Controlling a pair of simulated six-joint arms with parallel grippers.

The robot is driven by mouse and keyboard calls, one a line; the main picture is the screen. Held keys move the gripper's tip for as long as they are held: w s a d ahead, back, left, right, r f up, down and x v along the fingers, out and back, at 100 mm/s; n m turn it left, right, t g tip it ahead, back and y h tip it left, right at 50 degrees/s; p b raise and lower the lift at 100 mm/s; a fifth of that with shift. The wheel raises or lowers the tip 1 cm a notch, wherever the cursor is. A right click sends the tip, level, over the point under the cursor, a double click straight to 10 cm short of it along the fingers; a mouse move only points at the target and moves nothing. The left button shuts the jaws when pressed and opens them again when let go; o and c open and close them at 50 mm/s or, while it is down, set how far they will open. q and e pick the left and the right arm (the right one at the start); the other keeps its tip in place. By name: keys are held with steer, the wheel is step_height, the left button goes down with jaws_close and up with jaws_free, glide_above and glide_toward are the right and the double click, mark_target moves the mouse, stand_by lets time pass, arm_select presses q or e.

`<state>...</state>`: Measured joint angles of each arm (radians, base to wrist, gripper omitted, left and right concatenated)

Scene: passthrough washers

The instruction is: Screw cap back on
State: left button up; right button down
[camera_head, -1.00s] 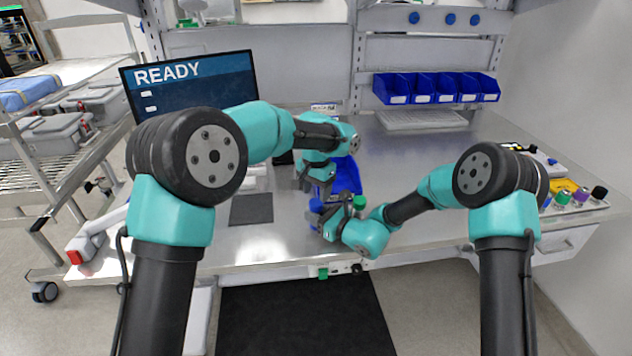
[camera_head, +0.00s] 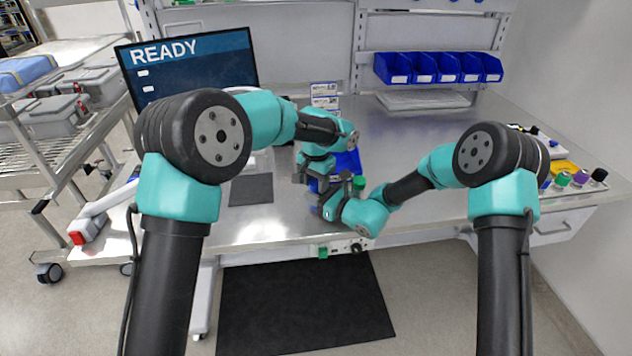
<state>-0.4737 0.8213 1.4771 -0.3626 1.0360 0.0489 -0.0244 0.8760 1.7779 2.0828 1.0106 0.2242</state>
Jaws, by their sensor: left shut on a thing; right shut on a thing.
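My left gripper (camera_head: 305,178) is shut, low over the front middle of the bench. My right gripper (camera_head: 337,196) is shut close beside it, to the right and nearer the front edge. A small blue piece (camera_head: 317,186) shows between the two grippers; the fingers hide most of it, and I cannot tell which gripper holds it. A green round piece (camera_head: 359,183) shows just behind and right of the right gripper. I cannot make out the cap, its threads or whether two parts touch.
A blue bin or tray (camera_head: 347,163) stands behind the grippers. A dark mat (camera_head: 251,189) lies to their left, below the READY screen (camera_head: 190,62). Colour-capped vials (camera_head: 581,179) stand at the right. Blue bins (camera_head: 437,68) hang at the back. The bench's right middle is clear.

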arm_select(q)
steer(key=shift+c, duration=0.8)
steer(key=o, duration=1.1)
steer(key=shift+d, duration=0.1)
step_height(320, 180, up, 12)
arm_select(e)
steer(key=c, duration=0.7)
jaws_free()
